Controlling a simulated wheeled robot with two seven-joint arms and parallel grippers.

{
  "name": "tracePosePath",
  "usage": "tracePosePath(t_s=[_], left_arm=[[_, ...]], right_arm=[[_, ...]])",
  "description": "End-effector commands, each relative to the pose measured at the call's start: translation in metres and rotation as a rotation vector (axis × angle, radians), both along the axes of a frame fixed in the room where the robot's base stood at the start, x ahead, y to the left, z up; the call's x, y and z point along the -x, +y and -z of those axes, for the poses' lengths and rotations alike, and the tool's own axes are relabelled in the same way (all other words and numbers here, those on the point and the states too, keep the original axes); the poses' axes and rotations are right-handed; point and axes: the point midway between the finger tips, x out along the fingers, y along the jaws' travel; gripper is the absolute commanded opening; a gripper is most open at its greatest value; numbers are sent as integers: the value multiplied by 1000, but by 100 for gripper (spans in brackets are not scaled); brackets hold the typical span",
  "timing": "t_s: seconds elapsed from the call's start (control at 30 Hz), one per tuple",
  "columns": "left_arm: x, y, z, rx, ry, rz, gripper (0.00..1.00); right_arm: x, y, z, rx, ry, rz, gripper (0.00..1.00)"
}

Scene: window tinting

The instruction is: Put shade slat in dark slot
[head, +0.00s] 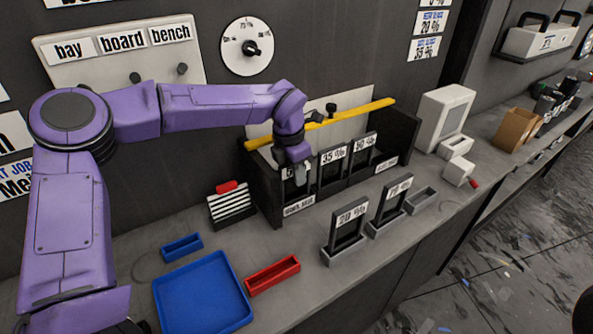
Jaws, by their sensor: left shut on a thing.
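My left gripper (293,174) points down at the left end of a dark rack (262,187). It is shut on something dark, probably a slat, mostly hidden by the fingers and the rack. A small label (299,207), too small to read surely, is on the rack front below the gripper. Framed slats marked 35 % (333,171) and 50 % (361,155) stand upright in the rack to the right. Slats marked 20 % (349,231) and perhaps 70 % (396,201) stand in separate holders in front. My right gripper is out of view.
A yellow bar (355,114) runs behind the rack. An empty grey holder (423,200) is at the right. A blue tray (203,296), small blue tray (181,247), red tray (272,275) and striped block (231,206) are at the left. White devices (443,117) stand beyond the rack.

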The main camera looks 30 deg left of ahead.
Motion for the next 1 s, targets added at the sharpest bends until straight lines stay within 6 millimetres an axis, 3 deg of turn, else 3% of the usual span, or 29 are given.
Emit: tracePosePath(t_s=[0.23, 0.27, 0.3, 0.33, 0.7, 1.0], left_arm=[[0, 0, 3, 0, 0, 0, 0], [0, 0, 3, 0, 0, 1, 25], [0, 0, 3, 0, 0, 1, 38], [0, 0, 3, 0, 0, 0, 44], [0, 0, -6, 0, -1, -2, 44], [9, 6, -78, 0, -5, -1, 44]], right_arm=[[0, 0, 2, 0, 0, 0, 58], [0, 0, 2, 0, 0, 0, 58], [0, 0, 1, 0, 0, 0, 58], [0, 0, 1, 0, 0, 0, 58], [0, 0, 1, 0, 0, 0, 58], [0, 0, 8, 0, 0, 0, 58]])
